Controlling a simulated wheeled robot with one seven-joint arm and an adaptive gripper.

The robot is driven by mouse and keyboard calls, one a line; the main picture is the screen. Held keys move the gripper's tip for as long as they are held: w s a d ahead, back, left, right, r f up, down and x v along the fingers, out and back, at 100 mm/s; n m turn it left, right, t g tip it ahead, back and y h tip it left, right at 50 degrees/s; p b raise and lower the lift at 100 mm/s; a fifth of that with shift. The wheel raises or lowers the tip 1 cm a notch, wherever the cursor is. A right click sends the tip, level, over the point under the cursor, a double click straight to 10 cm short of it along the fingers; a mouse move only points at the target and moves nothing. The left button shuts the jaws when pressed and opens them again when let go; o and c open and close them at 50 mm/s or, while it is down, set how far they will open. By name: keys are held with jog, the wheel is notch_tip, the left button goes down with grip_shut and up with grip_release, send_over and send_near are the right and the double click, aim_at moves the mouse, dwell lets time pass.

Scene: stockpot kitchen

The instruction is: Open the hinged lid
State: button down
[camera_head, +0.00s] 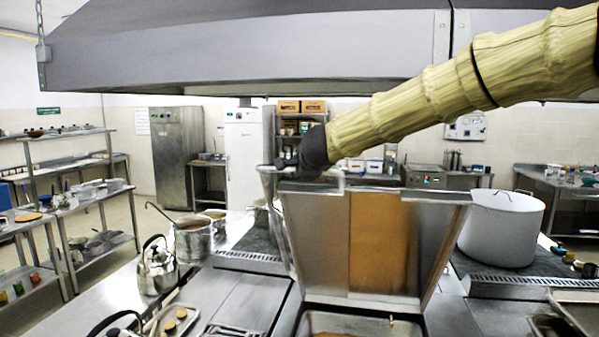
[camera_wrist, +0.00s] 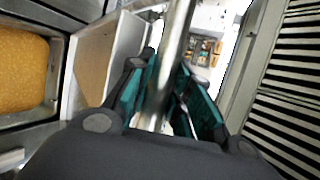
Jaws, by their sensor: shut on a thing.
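The hinged lid (camera_head: 322,235) is a large steel panel standing raised, its inner face toward the head camera with an orange-brown reflection on it. It is over an open pan (camera_head: 306,326) whose rim and part of the orange contents show at the bottom edge. My gripper (camera_head: 290,164) is at the lid's upper left edge. In the wrist view, my gripper's teal-padded fingers (camera_wrist: 172,95) are closed around a round metal bar, the lid handle (camera_wrist: 179,40). The lid (camera_wrist: 108,62) and orange pan contents (camera_wrist: 22,72) show to the left there. The fingertips are partly hidden.
A large white pot (camera_head: 502,230) stands right of the lid. A kettle (camera_head: 158,268) and a steel pot (camera_head: 193,240) stand on the left counter. A wide grey extractor hood (camera_head: 240,60) hangs above, close to my arm.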

jog(key=c, duration=1.3)
grip_release()
jog(key=shift+f, duration=0.1)
jog(key=v, duration=1.2)
jog(key=shift+w, duration=0.1)
